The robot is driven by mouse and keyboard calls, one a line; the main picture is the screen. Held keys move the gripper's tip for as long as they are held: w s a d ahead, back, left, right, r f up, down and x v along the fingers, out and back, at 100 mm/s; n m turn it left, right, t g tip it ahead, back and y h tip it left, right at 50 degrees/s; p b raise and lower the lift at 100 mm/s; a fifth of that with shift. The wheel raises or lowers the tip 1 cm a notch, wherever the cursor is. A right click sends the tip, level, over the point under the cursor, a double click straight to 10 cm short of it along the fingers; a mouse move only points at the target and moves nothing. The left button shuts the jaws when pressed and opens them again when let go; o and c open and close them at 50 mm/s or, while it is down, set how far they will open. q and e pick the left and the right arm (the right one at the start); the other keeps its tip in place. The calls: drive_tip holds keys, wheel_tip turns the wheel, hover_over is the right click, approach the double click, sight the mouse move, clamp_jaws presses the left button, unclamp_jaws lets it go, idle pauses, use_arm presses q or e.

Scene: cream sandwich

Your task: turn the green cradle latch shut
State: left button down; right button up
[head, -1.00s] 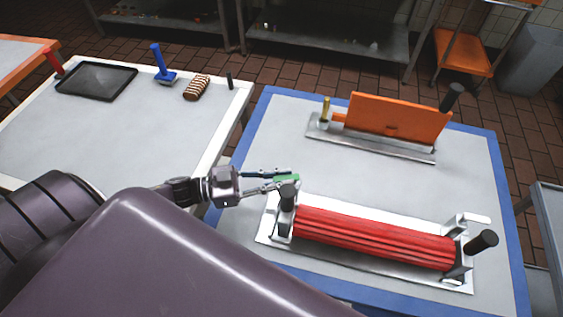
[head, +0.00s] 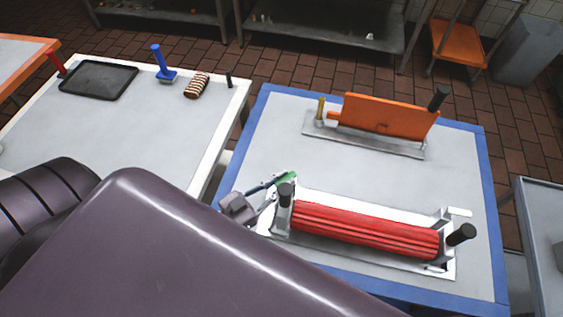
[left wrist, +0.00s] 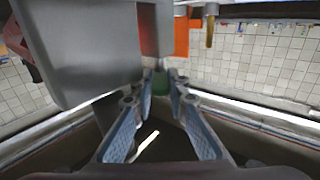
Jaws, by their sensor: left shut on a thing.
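The green latch (head: 287,178) is at the left end of the metal cradle (head: 447,270), close to a black knob (head: 285,189). The cradle carries a long red ribbed roller (head: 365,229). My left gripper (head: 280,184) reaches in from the lower left and is shut on the green latch, which slants up to the right. In the left wrist view the green latch (left wrist: 160,83) sits between the two blue-grey fingers. My arm hides part of the near side of the table. My right gripper is not in view.
An orange board (head: 388,115) on a metal base stands behind the cradle. A white table (head: 90,142) at the left holds a dark tray (head: 98,80), a blue-handled tool (head: 161,66) and a striped roll (head: 197,85). The blue-edged table between board and cradle is clear.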

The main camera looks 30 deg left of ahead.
use_arm(q)
drive_tip(key=c, duration=1.9)
unclamp_jaws()
drive_tip(key=shift+s+a+f, duration=0.1)
drive_tip(key=shift+s+a, duration=0.05)
drive_tip(key=shift+s, duration=0.45)
drive_tip(key=v, duration=0.6)
drive_tip(key=shift+s+a, duration=0.25)
drive_tip(key=shift+a, duration=0.15)
